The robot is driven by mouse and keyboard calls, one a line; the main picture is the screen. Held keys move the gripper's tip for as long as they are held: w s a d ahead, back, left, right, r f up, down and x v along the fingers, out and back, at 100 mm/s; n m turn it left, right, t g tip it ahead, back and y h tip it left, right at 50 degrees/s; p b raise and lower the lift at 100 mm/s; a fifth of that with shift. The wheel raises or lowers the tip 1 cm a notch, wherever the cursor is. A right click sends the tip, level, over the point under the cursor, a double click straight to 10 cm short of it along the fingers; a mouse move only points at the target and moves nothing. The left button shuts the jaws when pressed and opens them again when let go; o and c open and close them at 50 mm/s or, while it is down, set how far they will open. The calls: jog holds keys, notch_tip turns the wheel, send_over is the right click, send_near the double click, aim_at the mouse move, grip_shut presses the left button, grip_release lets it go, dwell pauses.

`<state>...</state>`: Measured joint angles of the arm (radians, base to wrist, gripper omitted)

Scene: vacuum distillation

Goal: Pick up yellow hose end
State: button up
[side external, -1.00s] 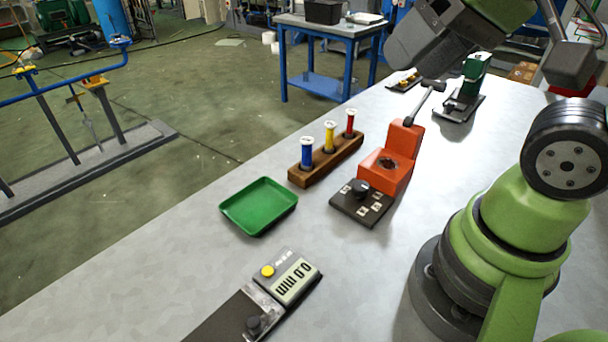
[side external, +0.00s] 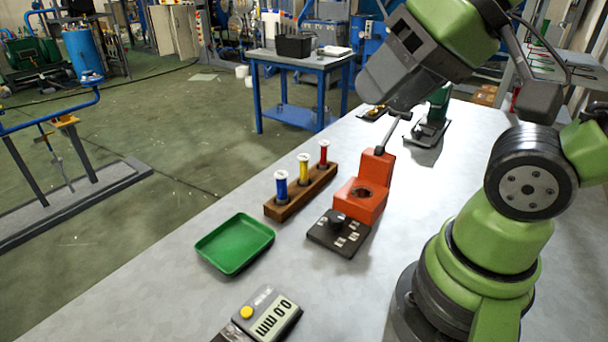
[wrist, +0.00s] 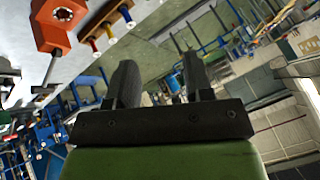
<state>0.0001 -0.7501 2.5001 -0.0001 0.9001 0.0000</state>
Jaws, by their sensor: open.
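I cannot make out a hose end for certain. The clearest yellow item is a yellow-bodied vial (side external: 303,170) with a white cap, upright in the wooden rack between a blue and a red one. It also shows at the top of the wrist view (wrist: 107,29). A small dark plate with a yellow bit (side external: 373,112) lies at the far table edge, partly behind my wrist. My gripper (wrist: 158,62) is open, with nothing seen between its dark fingers. In the side view my wrist is above the far part of the table, and the fingers are not clear.
The wooden rack (side external: 323,188) stands beside an orange block (side external: 368,205) with a grey lever. A green stand (side external: 435,113) is behind. The right-hand tabletop is mostly bare.

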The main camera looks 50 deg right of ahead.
jog(key=shift+w, duration=0.1)
jog(key=m+g+h, duration=0.2)
jog(key=m+g, duration=0.4)
jog(key=m, duration=2)
send_over(304, 179)
jog(key=a, duration=0.1)
notch_tip(304, 179, down, 13)
jog(key=f+m, duration=0.1)
jog(key=w+d+f+m, duration=0.1)
jog(key=f+m+g, duration=0.1)
jog(key=f, duration=0.1)
jog(key=shift+w+d+f, duration=0.1)
jog(key=shift+w+d, duration=0.1)
jog(key=shift+d, duration=0.2)
jog(key=shift+m, duration=0.3)
notch_tip(304, 179, down, 4)
jog(key=shift+f, duration=0.25)
jog(key=f, duration=0.5)
jog(key=shift+s+f, duration=0.3)
jog(key=shift+s, duration=0.1)
grip_shut()
